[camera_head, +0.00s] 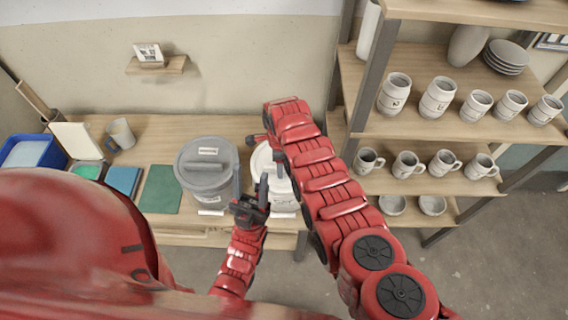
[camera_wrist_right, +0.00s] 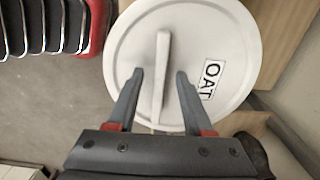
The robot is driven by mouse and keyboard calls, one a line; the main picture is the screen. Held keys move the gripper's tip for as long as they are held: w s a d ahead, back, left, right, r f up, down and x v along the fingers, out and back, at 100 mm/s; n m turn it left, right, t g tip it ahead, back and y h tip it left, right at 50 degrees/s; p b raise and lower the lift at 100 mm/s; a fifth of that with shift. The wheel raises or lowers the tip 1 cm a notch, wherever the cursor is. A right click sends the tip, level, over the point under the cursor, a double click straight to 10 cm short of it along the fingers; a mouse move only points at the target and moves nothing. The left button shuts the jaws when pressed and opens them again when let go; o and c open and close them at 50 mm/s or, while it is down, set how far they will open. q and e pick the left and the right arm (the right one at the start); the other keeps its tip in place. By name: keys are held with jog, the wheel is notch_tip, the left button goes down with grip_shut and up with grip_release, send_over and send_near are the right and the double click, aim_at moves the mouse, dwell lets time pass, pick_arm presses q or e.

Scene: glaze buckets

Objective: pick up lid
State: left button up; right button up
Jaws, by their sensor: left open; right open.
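A round white lid (camera_wrist_right: 222,40) with a raised bar handle (camera_wrist_right: 162,60) and a label reading "OAT" fills much of the right wrist view. My right gripper (camera_wrist_right: 160,74) is open over this lid, one finger on each side of the handle. I see no clear finger contact. In the head view the white lid (camera_head: 261,158) sits on a white bucket (camera_head: 284,198), partly covered by my right arm. A grey bucket (camera_head: 207,192) with a grey lid (camera_head: 206,158) stands to its left. My left gripper (camera_head: 250,180) is open and appears empty in front of the buckets.
The wooden table (camera_head: 155,135) also holds a green mat (camera_head: 160,189), a blue book-like item (camera_head: 123,181), a mug (camera_head: 121,134) and a blue tray (camera_head: 30,152). A shelf rack (camera_head: 385,125) with several mugs stands close on the right.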

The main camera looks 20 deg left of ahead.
jog(key=shift+f, duration=0.25)
dwell(0.3)
grip_shut()
